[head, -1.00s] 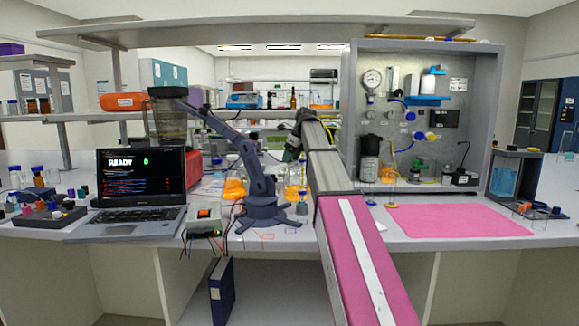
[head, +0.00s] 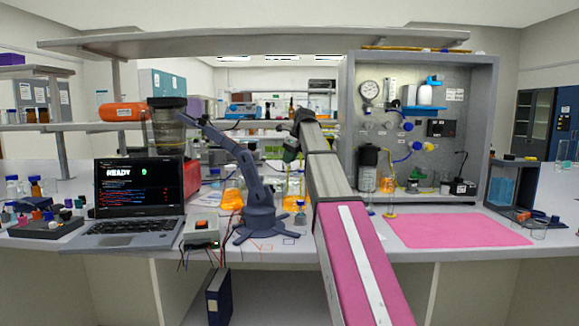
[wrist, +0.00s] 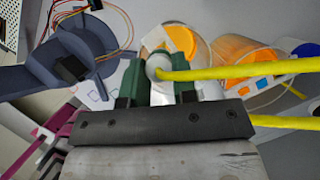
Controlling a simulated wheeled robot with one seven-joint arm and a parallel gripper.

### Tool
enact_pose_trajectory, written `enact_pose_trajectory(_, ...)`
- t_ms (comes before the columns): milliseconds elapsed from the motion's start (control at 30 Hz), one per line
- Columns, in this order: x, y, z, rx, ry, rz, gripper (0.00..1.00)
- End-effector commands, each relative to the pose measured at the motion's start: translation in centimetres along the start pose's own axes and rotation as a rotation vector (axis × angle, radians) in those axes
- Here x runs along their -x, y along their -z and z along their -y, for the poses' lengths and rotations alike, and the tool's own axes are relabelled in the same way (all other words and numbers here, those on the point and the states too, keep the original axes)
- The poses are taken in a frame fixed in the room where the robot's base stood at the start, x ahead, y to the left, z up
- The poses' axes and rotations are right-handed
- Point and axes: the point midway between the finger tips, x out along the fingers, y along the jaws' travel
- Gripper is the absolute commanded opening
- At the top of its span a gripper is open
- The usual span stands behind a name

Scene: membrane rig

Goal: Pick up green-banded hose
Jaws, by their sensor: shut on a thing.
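My gripper (head: 290,154) is over the bench, right of the small blue-grey robot arm (head: 255,185). In the wrist view its two green fingers (wrist: 158,82) are shut on a pale rounded end piece. A yellow hose (wrist: 235,71) runs from this piece to the right edge. A second yellow length (wrist: 290,122) shows lower down, partly behind the gripper body. I cannot tell a green band on the hose from the green fingers. In the head view the held piece is too small to make out.
Flasks with orange liquid (wrist: 250,52) stand below and beside the gripper. The small robot arm's base (wrist: 85,45) is close by on the left. A panel with gauge and fittings (head: 455,65) stands at right, behind a pink mat (head: 455,230). A shelf (head: 260,40) spans above.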

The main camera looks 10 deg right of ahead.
Motion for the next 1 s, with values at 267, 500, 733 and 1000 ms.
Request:
enact_pose_trajectory(267, 4.7, -2.1, 0.2, 0.001, 0.001, 0.001, 0.01)
enact_pose_trajectory(500, 8.5, -3.6, 0.1, 0.001, 0.001, 0.001, 0.01)
enact_pose_trajectory(733, 11.4, -4.8, 0.1, 0.000, 0.000, 0.000, 0.01)
enact_pose_trajectory(1000, 13.0, -5.4, 0.0, 0.000, 0.000, 0.000, 0.01)
